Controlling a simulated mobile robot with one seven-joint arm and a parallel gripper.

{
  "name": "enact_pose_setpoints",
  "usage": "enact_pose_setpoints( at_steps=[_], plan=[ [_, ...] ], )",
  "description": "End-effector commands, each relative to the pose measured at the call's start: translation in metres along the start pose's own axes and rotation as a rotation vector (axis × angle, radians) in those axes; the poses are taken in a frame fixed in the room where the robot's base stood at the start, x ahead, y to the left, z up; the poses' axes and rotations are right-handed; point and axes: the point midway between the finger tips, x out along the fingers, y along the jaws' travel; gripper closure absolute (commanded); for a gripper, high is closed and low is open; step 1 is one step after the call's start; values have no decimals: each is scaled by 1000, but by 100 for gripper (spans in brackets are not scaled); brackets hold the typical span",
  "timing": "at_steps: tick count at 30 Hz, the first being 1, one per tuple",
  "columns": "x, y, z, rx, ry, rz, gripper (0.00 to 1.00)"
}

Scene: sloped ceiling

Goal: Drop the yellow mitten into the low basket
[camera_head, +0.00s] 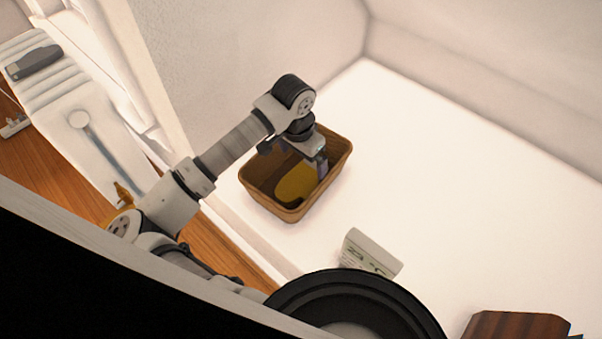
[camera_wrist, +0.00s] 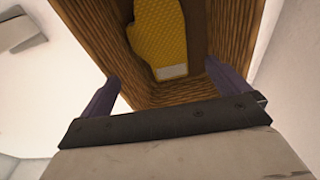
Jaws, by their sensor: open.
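The low basket (camera_head: 331,177) is brown and woven and stands on the white surface near the wall. The yellow mitten (camera_head: 297,184) lies inside it. In the wrist view the mitten (camera_wrist: 160,38) shows a quilted face and a pale label, and it rests in the basket (camera_wrist: 92,32) below my gripper. My gripper (camera_head: 300,163) is over the basket in the head view. In the wrist view its two fingers (camera_wrist: 168,88) are wide apart with nothing between them, and the mitten is clear of both. Part of the basket is hidden by my arm in the head view.
A white box with green print (camera_head: 370,254) lies on the white surface in front of the basket. A dark brown wooden object (camera_head: 516,326) is at the lower right. A dark grey object (camera_head: 35,62) lies at the far left. The white surface right of the basket is clear.

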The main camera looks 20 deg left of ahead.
Motion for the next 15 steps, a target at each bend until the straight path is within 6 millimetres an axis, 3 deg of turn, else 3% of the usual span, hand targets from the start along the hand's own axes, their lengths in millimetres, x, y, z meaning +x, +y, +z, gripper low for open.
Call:
enact_pose_setpoints(
  at_steps=[15],
  plan=[
    [-106,0,0,2,0,-6,0]
  ],
)
